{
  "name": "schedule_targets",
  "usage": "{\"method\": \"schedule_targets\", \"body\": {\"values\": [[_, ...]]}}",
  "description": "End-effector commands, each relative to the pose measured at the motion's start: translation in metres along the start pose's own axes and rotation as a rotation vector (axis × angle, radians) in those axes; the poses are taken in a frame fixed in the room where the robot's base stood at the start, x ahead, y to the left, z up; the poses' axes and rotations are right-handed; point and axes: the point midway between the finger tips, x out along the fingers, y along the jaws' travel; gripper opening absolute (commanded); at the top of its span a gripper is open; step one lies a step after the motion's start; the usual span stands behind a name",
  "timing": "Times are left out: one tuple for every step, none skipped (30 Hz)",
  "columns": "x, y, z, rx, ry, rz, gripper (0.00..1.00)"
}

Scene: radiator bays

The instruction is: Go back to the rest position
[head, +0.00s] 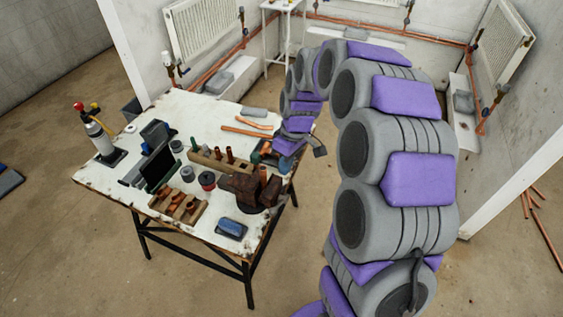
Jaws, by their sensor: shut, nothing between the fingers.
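My grey and purple arm rises from the bottom right, bends over at the top and comes down beside the right edge of the workbench (215,118). My gripper (319,151) is the small dark end at the lower tip of the arm, just right of the bench edge. It is shut, with nothing seen held in it. Its fingers are small in this view, and part of the bench's right side is hidden behind the arm.
On the bench stand a brown vise (250,188), a gas torch (97,132), a wooden block with copper fittings (178,205), a blue box (231,228) and copper pipes (245,132). White radiators (203,27) and a white post (513,175) stand around.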

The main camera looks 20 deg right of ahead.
Motion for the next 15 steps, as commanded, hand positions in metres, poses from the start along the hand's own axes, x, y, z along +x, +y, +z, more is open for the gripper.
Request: {"method": "schedule_targets", "body": {"values": [[-0.002, 0.001, 0.001, 0.002, 0.001, -0.001, 0.0], [-0.003, 0.002, 0.002, 0.002, 0.001, -0.002, 0.0], [-0.003, 0.003, 0.003, 0.002, 0.002, -0.003, 0.0], [-0.004, 0.004, 0.004, 0.002, 0.002, -0.004, 0.0], [-0.004, 0.005, 0.004, 0.002, 0.002, -0.004, 0.0], [-0.004, 0.004, 0.005, 0.002, 0.003, -0.004, 0.0], [-0.005, 0.003, 0.005, 0.004, 0.003, -0.004, 0.0], [-0.006, 0.001, 0.006, 0.007, 0.002, -0.003, 0.0], [-0.009, -0.004, 0.007, 0.012, 0.001, -0.002, 0.0], [-0.012, -0.009, 0.008, 0.018, 0.0, 0.0, 0.0], [-0.015, -0.015, 0.01, 0.027, -0.003, 0.001, 0.0], [-0.018, -0.024, 0.015, 0.041, -0.008, 0.002, 0.0], [-0.022, -0.032, 0.019, 0.053, -0.013, 0.003, 0.0], [-0.026, -0.04, 0.024, 0.067, -0.018, 0.005, 0.0], [-0.031, -0.051, 0.03, 0.088, -0.025, 0.009, 0.0]]}}
